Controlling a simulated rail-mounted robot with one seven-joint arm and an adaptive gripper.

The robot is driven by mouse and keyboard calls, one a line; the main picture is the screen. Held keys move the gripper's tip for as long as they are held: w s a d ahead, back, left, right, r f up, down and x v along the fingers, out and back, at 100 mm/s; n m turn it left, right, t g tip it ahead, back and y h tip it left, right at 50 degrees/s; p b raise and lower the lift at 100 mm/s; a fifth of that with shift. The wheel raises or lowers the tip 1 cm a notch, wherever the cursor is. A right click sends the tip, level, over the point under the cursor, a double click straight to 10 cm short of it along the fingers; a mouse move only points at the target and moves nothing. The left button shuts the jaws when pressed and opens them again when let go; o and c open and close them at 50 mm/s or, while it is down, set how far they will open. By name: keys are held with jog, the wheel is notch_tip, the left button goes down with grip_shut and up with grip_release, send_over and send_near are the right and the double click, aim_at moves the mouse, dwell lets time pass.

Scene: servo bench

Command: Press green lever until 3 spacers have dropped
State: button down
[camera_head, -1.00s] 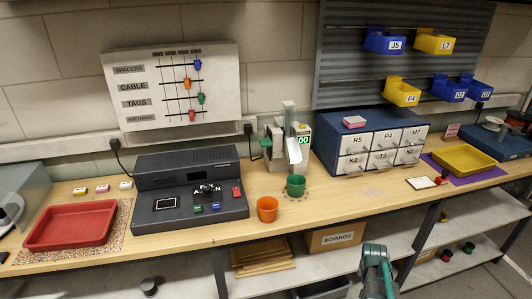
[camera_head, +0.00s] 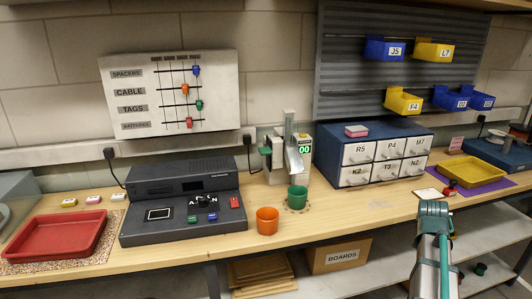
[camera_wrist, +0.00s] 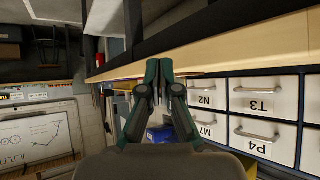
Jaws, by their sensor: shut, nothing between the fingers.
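The dispenser (camera_head: 282,160) stands on the bench, with a green lever (camera_head: 265,150) on its left side, a slanted metal chute (camera_head: 293,155) and a green display reading 00 (camera_head: 304,149). A green cup (camera_head: 297,197) stands below the chute on a dotted ring; its inside is too small to read. My gripper (camera_wrist: 160,66) shows in the wrist view with its fingers together and empty, close to the bench edge and the drawer cabinet. In the head view my arm shows at the lower right, well right of the dispenser.
An orange cup (camera_head: 267,220) stands left of the green cup near the front edge. A dark console (camera_head: 180,205) and red tray (camera_head: 57,236) lie left. The blue drawer cabinet (camera_head: 373,157) stands right of the dispenser. A yellow tray (camera_head: 470,172) lies further right.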

jog(key=w+a+r+n+t+y+p, duration=0.25)
jog(key=a+r, duration=0.45)
jog(key=a, duration=0.5)
jog(key=w+a+r+n+t+y+p, duration=0.1)
jog(key=w+a+r+n+p, duration=0.4)
jog(key=a, duration=0.6)
jog(key=s+a+r+n+y+p, duration=0.1)
jog(key=a+r, duration=0.3)
jog(key=a, duration=0.5)
jog(key=s+a+r+n+t+y+p, duration=0.1)
jog(key=a+r, duration=0.4)
jog(key=a, duration=0.5)
jog(key=s+a+r+n+t+y+p, duration=0.1)
jog(key=s+a+r+y+p, duration=0.2)
jog(key=a, duration=0.7)
notch_tip(320, 180, up, 2)
jog(key=shift+s+r+y+p, duration=0.3)
jog(key=shift+y+p, duration=0.4)
jog(key=shift+y, duration=0.25)
jog(key=shift+w+n+t, duration=0.1)
jog(key=shift+n+t, duration=0.15)
jog(key=p, duration=0.3)
send_over(267, 152)
notch_tip(267, 152, down, 2)
notch_tip(267, 152, down, 3)
jog(key=shift+a+r+p, duration=0.1)
jog(key=shift+r+p, duration=0.05)
jog(key=shift+p, duration=0.5)
jog(key=shift+f+p, duration=0.3)
jog(key=shift+f, duration=0.65)
